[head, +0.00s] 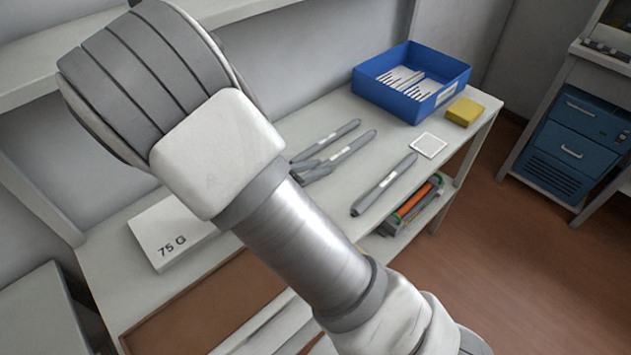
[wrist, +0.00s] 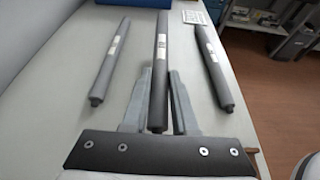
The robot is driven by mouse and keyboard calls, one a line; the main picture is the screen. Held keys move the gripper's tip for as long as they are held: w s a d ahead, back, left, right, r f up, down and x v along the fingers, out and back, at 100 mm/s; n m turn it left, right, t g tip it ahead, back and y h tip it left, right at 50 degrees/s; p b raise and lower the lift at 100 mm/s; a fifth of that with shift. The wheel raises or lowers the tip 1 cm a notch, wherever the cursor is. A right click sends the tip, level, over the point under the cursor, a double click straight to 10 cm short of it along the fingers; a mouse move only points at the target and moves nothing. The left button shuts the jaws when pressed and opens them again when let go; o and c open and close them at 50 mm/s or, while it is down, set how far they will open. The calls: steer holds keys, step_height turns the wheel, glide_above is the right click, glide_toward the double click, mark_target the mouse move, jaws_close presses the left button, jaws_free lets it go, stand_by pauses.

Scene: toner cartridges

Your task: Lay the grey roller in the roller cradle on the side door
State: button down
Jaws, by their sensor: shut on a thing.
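Three dark grey rollers with white labels are on the white table. My gripper (wrist: 160,75) is shut on the middle grey roller (wrist: 161,40), with one finger on each side of it. In the head view that roller (head: 352,148) lies at or just above the tabletop; I cannot tell whether it touches. A second roller (wrist: 112,58) lies to the left and a third (wrist: 213,65) to the right, both apart from the fingers. My arm hides part of the table. I cannot make out the side door or the roller cradle.
A blue bin (head: 411,82) with white items stands at the table's back, near a yellow block (head: 465,111) and a white square (head: 428,145). A "75 G" box (head: 172,232) lies left. Cartridges (head: 412,205) sit on the lower shelf. A blue-fronted machine (head: 573,145) stands right across open floor.

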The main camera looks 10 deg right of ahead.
steer(key=shift+a+f+b, duration=0.1)
steer(key=shift+f+b, duration=0.5)
steer(key=shift+f, duration=1.4)
steer(key=shift+f, duration=0.1)
steer(key=c, duration=0.7)
jaws_free()
steer(key=shift+s+a+r, duration=0.15)
steer(key=shift+a+r, duration=0.1)
steer(key=p+v, duration=0.2)
steer(key=v, duration=0.9)
steer(key=shift+s+a+r, duration=0.1)
